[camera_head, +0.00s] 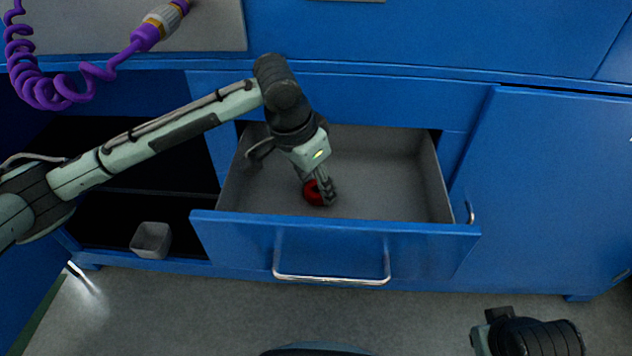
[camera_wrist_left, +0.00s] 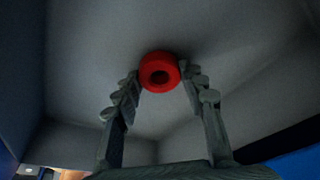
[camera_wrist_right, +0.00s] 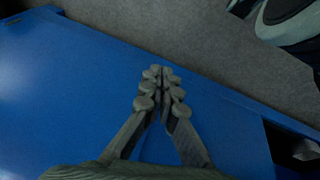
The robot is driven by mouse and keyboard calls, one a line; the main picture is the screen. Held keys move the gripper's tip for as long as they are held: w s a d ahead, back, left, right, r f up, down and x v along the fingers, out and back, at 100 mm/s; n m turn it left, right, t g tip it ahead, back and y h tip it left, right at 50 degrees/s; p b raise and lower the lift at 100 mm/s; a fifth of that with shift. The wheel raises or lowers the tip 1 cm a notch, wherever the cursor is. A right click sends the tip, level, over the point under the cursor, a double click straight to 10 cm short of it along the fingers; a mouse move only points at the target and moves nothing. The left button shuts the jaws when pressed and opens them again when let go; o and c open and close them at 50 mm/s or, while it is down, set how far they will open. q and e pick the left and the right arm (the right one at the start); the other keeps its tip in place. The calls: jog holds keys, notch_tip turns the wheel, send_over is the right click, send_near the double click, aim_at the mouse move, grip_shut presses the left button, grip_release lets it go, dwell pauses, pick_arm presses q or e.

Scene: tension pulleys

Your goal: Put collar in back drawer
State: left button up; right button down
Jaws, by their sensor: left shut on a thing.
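The collar (camera_head: 312,192) is a red ring with a dark hole. It is inside the open drawer (camera_head: 400,222), low over or at the grey drawer floor; I cannot tell whether it touches the floor. My left gripper (camera_head: 322,190) reaches down into the drawer and is shut on the collar. In the left wrist view the collar (camera_wrist_left: 160,72) sits between the two fingertips (camera_wrist_left: 161,78), with the drawer's grey inside around it. My right gripper shows in the right wrist view (camera_wrist_right: 162,72), fingers together and empty, in front of a blue surface.
The drawer's blue front has a metal handle (camera_head: 332,278). A closed blue cabinet door (camera_head: 550,190) is at the right. An open dark compartment with a small grey bin (camera_head: 151,240) is at the left. A purple coiled hose (camera_head: 85,75) hangs at upper left.

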aim_at(303, 206)
pick_arm(q)
jog(key=shift+f, duration=0.1)
jog(key=o, duration=1.1)
pick_arm(e)
jog(key=shift+w+f, duration=0.1)
jog(key=shift+f, duration=0.1)
jog(key=shift+f, duration=0.1)
pick_arm(q)
jog(key=shift+r, duration=0.4)
jog(key=shift+s+a+r, duration=0.15)
jog(key=shift+r, duration=0.55)
jog(key=p+v, duration=0.1)
jog(key=v, duration=0.9)
jog(key=shift+p, duration=0.3)
pick_arm(e)
jog(key=x, duration=0.3)
jog(key=shift+a+f, duration=0.3)
jog(key=shift+f, duration=0.05)
